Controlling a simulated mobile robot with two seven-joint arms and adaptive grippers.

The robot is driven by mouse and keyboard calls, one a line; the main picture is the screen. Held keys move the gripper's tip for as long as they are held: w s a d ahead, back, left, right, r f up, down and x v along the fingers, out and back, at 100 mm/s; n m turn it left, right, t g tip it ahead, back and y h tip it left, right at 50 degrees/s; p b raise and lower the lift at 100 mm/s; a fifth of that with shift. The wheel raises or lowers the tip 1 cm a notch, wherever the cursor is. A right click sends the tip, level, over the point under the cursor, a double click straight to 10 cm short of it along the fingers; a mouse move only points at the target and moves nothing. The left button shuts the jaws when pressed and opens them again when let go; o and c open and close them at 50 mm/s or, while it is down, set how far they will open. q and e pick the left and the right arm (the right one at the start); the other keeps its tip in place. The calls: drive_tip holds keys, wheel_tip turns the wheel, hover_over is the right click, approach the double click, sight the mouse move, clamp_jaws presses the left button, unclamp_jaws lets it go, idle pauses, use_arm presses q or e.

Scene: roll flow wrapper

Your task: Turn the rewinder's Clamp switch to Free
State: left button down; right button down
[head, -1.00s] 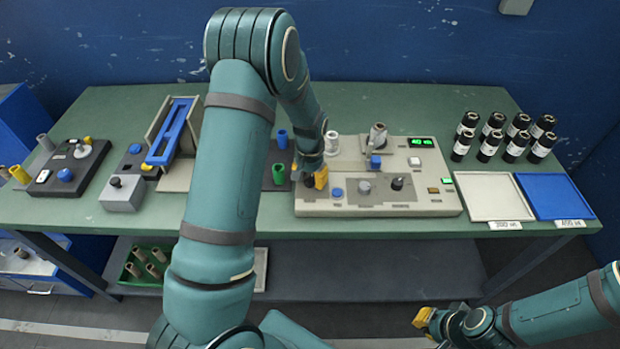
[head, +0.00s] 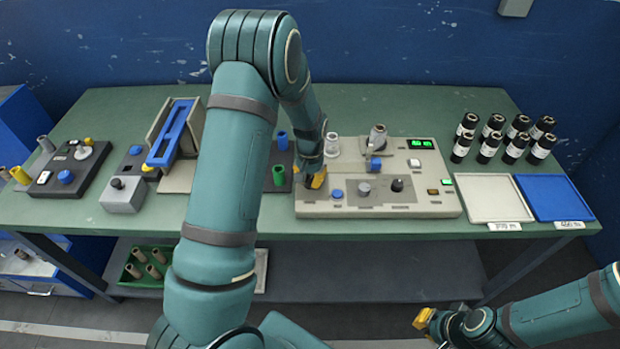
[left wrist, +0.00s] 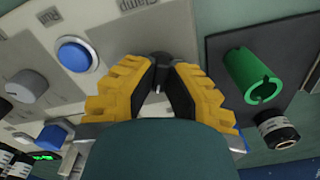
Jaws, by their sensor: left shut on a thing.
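The rewinder (head: 440,208) is the pale beige panel right of the bench's middle. My left gripper (head: 315,181) is at its left front corner. In the left wrist view, the yellow fingertips of my left gripper (left wrist: 160,68) are shut on the small dark Clamp switch (left wrist: 157,89), below the partly cropped word "Clamp". The switch's pointing direction is hidden between the fingers. In the head view the gripper covers the switch. My right gripper (head: 425,320) is low at the right, away from the bench; its jaws are unclear.
A blue button (left wrist: 76,53) and a grey knob (left wrist: 27,85) sit beside the switch on the panel. A green tube (head: 279,176) stands close to its left. Several black rolls (head: 489,140), a white tray (head: 490,208) and a blue tray (head: 555,207) are at the right.

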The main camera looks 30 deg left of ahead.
sight(310, 180)
use_arm(q)
drive_tip(key=n+p, duration=0.1)
drive_tip(key=n, duration=0.5)
drive_tip(key=shift+s, duration=0.1)
drive_tip(key=n+p, duration=0.2)
drive_tip(key=n, duration=0.2)
drive_tip(key=shift+f+n, duration=0.1)
drive_tip(key=shift+n, duration=0.3)
idle(0.3)
drive_tip(key=c, duration=1)
unclamp_jaws()
wheel_tip(310, 180, up, 12)
